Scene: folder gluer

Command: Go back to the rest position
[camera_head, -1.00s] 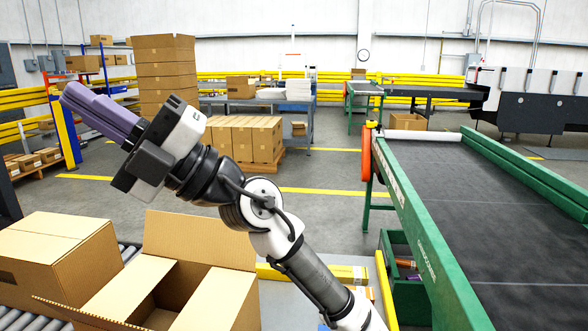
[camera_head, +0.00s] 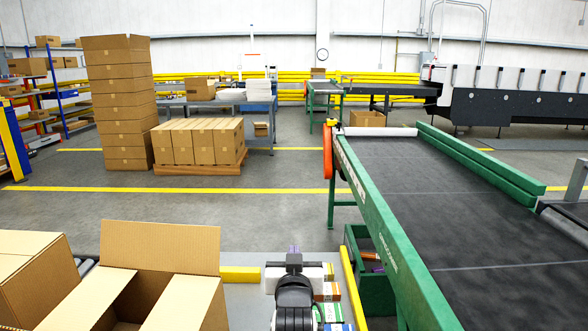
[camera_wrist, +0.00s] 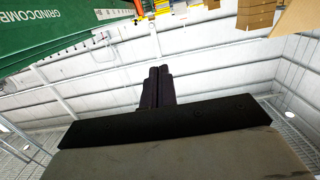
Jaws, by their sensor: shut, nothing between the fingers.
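My gripper (camera_head: 293,250) is low at the bottom centre of the head view, with its purple fingers pointing away from the camera. Its two fingers (camera_wrist: 157,88) lie side by side, closed with nothing between them, in the wrist view. The arm is folded low, between the open carton (camera_head: 160,245) on the left and the green conveyor (camera_head: 385,235) on the right. The gripper looks apart from both. The wrist view looks up at the white ceiling and seems tilted or upside down.
Several small coloured boxes (camera_head: 328,292) lie beside and partly behind my arm. A green bin (camera_head: 370,284) stands under the conveyor. A closed carton (camera_head: 35,275) is at the far left. Stacked cartons (camera_head: 120,100) and a loaded pallet (camera_head: 200,170) stand behind, across open grey floor.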

